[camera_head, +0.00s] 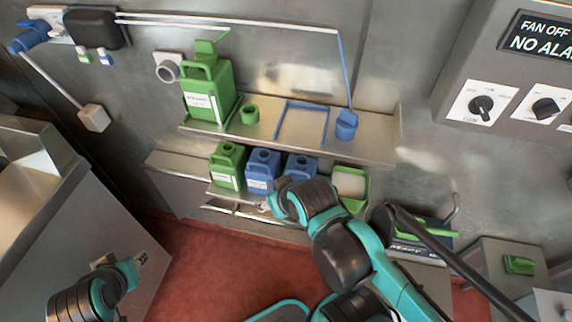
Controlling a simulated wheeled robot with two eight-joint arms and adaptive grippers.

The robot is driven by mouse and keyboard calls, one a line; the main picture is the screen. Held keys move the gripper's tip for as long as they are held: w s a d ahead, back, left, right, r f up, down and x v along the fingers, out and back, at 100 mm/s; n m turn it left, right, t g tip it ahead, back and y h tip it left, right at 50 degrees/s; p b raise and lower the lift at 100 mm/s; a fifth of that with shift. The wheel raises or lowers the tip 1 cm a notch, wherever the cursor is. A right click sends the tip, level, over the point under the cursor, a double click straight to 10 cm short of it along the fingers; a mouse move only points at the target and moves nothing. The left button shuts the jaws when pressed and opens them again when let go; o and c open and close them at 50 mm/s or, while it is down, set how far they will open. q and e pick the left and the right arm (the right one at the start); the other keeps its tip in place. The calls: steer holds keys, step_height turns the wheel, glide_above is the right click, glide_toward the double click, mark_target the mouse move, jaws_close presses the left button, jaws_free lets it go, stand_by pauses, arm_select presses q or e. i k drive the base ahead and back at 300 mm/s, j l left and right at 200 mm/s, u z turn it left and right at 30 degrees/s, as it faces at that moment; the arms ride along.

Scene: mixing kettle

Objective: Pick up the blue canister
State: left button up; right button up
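Two blue canisters stand side by side on the lower shelf. The left one (261,173) has a white label on its front. The right one (301,166) is partly hidden behind my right arm. My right gripper (264,207) is just in front of and below the left blue canister, at the shelf's front edge. It looks apart from the canister, but its fingers are too small to judge. My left gripper (142,258) is at the lower left, in front of a metal cabinet and far from the canisters. Its finger opening is unclear.
A green canister (228,165) stands left of the blue ones; a green-rimmed container (350,184) is to the right. The upper shelf (262,132) holds a large green canister (208,92), a green cup (249,114), an empty blue frame (301,122) and a blue cup (346,125).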

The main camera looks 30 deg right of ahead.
mark_target(301, 167)
steer(key=z, duration=1.15)
